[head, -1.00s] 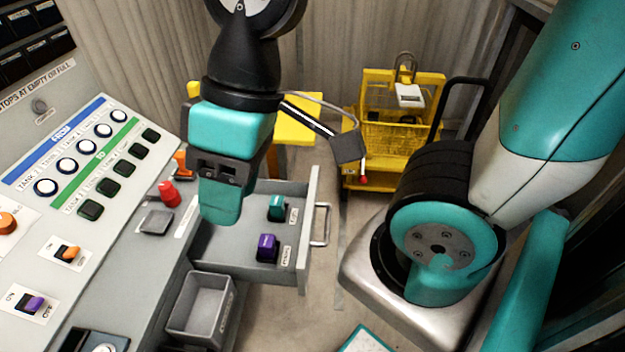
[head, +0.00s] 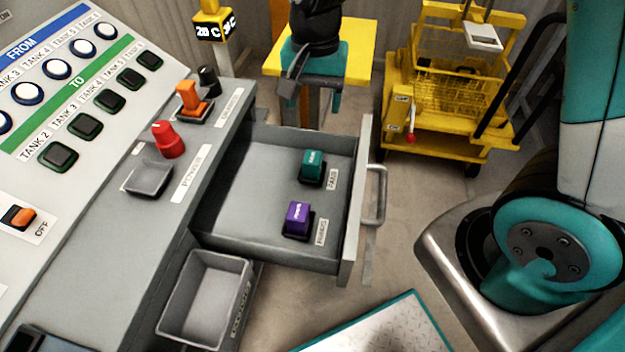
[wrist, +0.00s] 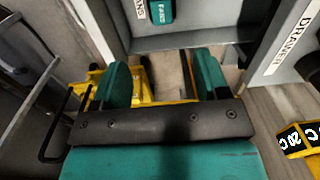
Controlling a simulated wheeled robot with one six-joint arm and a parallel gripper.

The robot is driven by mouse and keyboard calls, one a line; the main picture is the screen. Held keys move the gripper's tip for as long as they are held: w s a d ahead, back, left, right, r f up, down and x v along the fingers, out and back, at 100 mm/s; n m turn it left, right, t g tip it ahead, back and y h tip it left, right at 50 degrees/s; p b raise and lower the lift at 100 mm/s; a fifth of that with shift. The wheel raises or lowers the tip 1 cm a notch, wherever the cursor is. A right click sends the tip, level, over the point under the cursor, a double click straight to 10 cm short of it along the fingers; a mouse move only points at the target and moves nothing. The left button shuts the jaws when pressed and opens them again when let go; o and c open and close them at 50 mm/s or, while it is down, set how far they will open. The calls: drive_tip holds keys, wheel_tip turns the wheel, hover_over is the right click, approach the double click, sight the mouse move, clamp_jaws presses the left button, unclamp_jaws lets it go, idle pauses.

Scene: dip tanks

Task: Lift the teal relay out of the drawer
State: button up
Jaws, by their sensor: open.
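The teal relay (head: 313,165) stands upright in the open grey drawer (head: 245,195), beside a small label near the drawer's front panel. In the wrist view the teal relay (wrist: 162,11) shows at the top edge, partly cut off. A purple relay (head: 298,217) stands nearer to the head camera in the same drawer. My gripper (wrist: 163,78) is open with nothing between its two teal fingers. In the head view it is beyond the drawer's far side, in front of the yellow stand, apart from the relay.
The drawer's front panel has a metal handle (head: 375,195). A red knob (head: 168,140) and an orange switch (head: 190,98) stand on the console left of the drawer. A grey bin (head: 205,300) hangs below. A yellow cart (head: 450,100) stands behind, right. The drawer's left part is bare.

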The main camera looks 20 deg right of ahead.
sight(312, 157)
drive_tip(key=shift+m, duration=0.3)
drive_tip(key=f+b, duration=0.1)
drive_tip(key=f, duration=0.5)
drive_tip(key=f+b, duration=0.1)
drive_tip(key=f, duration=0.5)
drive_tip(key=shift+w+d, duration=0.15)
drive_tip(key=shift+w, duration=0.05)
drive_tip(key=shift+w+f+b, duration=0.15)
drive_tip(key=shift+f+b, duration=0.2)
drive_tip(key=shift+f, duration=1.25)
drive_tip(key=shift+w+f+b, duration=0.1)
drive_tip(key=shift+f+b, duration=0.25)
drive_tip(key=shift+f, duration=1.2)
drive_tip(key=c, duration=1)
